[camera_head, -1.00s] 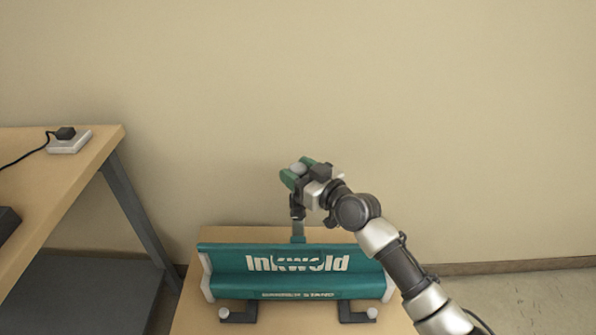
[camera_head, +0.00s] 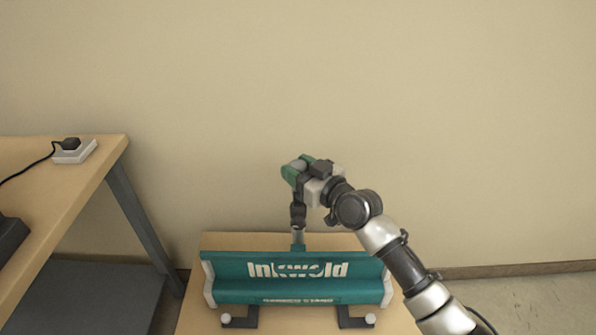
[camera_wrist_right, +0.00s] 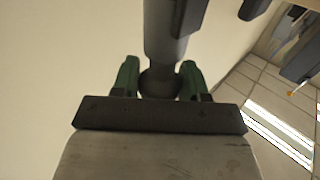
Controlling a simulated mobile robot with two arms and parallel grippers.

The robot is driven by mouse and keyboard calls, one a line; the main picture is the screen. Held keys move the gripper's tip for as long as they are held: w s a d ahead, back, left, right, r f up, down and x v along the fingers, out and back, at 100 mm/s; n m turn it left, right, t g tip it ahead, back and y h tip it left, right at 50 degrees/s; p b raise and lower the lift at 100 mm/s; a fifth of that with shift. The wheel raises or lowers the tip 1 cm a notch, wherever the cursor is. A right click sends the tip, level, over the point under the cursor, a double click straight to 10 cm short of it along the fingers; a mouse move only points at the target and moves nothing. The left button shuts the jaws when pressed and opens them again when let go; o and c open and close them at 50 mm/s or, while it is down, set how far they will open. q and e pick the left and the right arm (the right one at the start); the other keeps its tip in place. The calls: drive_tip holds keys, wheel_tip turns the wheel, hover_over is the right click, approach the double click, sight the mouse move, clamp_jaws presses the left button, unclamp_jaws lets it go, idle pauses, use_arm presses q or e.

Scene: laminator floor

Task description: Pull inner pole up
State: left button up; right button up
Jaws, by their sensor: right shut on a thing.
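My right gripper (camera_head: 300,170) is above the back of the teal Inkwold unit (camera_head: 300,268). In the right wrist view its green fingers (camera_wrist_right: 157,80) are shut on a grey pole (camera_wrist_right: 168,45). In the head view the pole (camera_head: 298,225) stands upright behind the teal unit, with a darker upper section and a lighter section below. Its top is hidden by the gripper. My left gripper is not in view.
The teal unit stands on a small wooden table (camera_head: 190,320), with two dark feet at its front. A wooden workbench (camera_head: 65,180) at the left carries a white socket block (camera_head: 75,151) with a black plug and cable. Bare wall lies behind the gripper.

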wheel_tip(320, 180, up, 33)
drive_tip(key=p, duration=2.1)
drive_tip(key=shift+f+p, duration=0.2)
drive_tip(key=shift+p, duration=0.2)
drive_tip(key=shift+r, duration=0.1)
drive_tip(key=o, duration=1.1)
drive_tip(key=shift+o, duration=0.9)
drive_tip(key=shift+f, duration=0.2)
